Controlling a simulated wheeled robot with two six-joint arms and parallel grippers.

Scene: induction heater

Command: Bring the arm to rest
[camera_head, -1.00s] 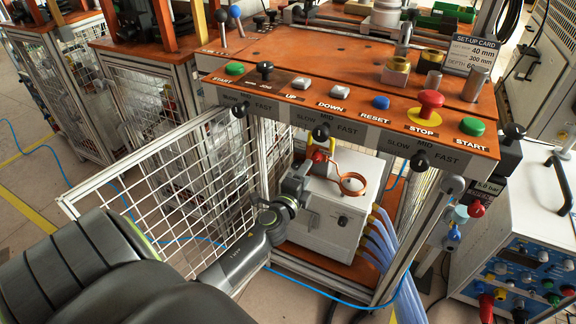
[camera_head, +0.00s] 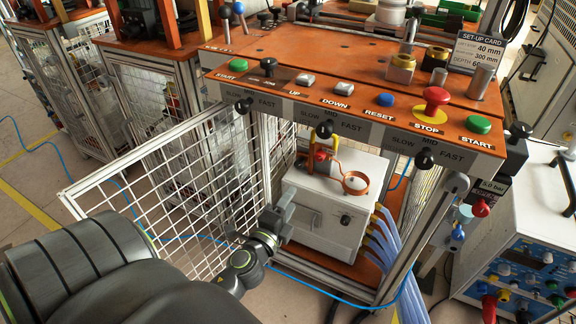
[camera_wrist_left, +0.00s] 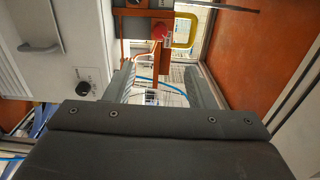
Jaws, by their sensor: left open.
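My left gripper (camera_head: 283,207) is in front of the left side of the white heater box (camera_head: 330,200), low in the machine's opening. In the left wrist view, its two fingers (camera_wrist_left: 160,85) stand apart with nothing between them. A copper coil (camera_head: 356,183) projects from the top of the heater box. Behind the gripper is a red part (camera_head: 322,155) beside a yellow loop handle (camera_wrist_left: 184,30). My right gripper is not in view.
An open mesh door (camera_head: 165,190) stands close to my left arm. Above is an orange control panel (camera_head: 300,80) with several buttons. Blue hoses (camera_head: 385,250) run right of the heater box. A blue-panelled cabinet (camera_head: 530,280) stands at the right.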

